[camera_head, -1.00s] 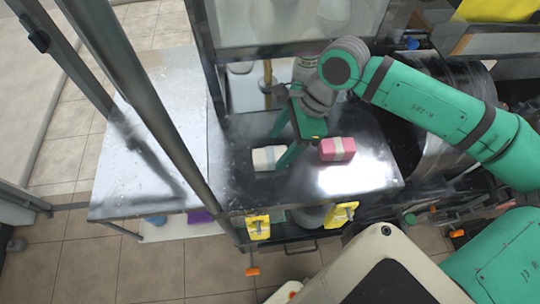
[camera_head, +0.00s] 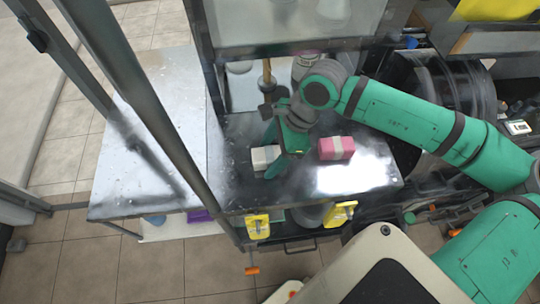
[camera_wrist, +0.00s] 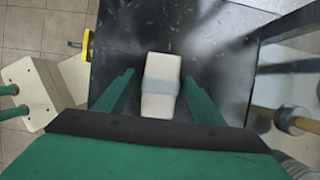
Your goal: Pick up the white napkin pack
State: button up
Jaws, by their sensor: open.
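The white napkin pack (camera_head: 263,158) lies on the dark metal counter, left of a pink pack (camera_head: 336,148). In the wrist view the white pack (camera_wrist: 161,84) has a pale grey-green band around its middle. My gripper (camera_head: 272,160) is over it, pointing down, and partly hides its right side in the head view. In the wrist view my gripper (camera_wrist: 160,88) is open, with one green finger on each side of the pack and visible gaps between. I cannot tell how far the fingertips are above the counter.
A grey upright post (camera_head: 150,110) stands left of the counter. A wooden-handled thing (camera_head: 267,75) stands behind my gripper, near the glass panel (camera_head: 290,22). The counter's front right (camera_head: 350,180) is clear.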

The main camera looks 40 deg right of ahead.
jog(key=shift+f, duration=0.15)
jog(key=shift+c, duration=1.1)
jog(key=c, duration=1)
